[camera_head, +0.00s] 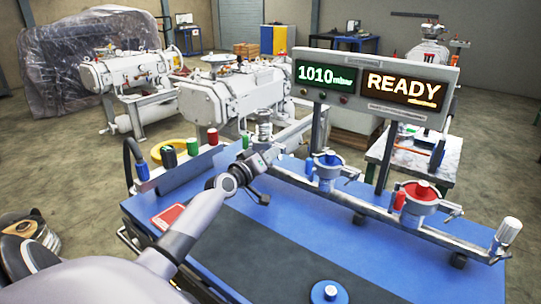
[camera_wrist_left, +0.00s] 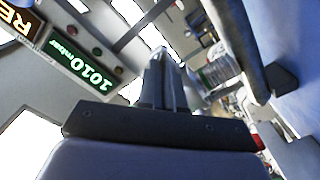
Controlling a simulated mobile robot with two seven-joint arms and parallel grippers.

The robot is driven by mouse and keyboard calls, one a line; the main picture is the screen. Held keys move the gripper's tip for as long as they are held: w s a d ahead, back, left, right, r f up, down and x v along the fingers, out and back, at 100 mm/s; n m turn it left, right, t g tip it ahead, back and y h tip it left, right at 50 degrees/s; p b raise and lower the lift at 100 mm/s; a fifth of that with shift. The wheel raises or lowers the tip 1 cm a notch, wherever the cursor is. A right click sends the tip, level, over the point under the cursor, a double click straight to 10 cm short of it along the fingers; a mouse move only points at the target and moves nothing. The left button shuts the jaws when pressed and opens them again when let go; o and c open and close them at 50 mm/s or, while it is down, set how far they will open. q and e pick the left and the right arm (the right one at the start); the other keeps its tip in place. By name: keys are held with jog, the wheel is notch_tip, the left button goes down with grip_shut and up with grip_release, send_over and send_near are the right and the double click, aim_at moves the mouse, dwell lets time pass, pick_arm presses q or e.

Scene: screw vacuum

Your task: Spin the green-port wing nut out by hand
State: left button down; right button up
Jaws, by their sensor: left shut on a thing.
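My left gripper (camera_head: 272,156) reaches in from the left to the left end of the metal pipe manifold (camera_head: 310,180), at its leftmost port. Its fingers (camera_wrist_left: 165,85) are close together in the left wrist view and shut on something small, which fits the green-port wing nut. The nut itself is hidden by the fingers, and I cannot tell how far it is turned. The blue port (camera_head: 327,163) and the red port (camera_head: 418,196) stand further right along the manifold. My right gripper is not in view.
A sign reads 1010 mbar (camera_head: 325,76) and READY (camera_head: 402,87) above the manifold. A blue disc (camera_head: 329,292) lies at the front. The blue bench top (camera_head: 370,250) is mostly clear.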

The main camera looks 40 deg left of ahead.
pick_arm(q)
jog(key=n, duration=0.5)
jog(key=n+p, duration=0.1)
jog(key=n, duration=0.4)
jog(key=shift+a+r+p, duration=0.2)
jog(key=shift+p, duration=0.1)
jog(key=shift+n, duration=0.5)
jog(key=c, duration=1.3)
grip_release()
jog(key=shift+f, duration=0.1)
jog(key=shift+d+f, duration=0.1)
jog(key=shift+s+f, duration=0.1)
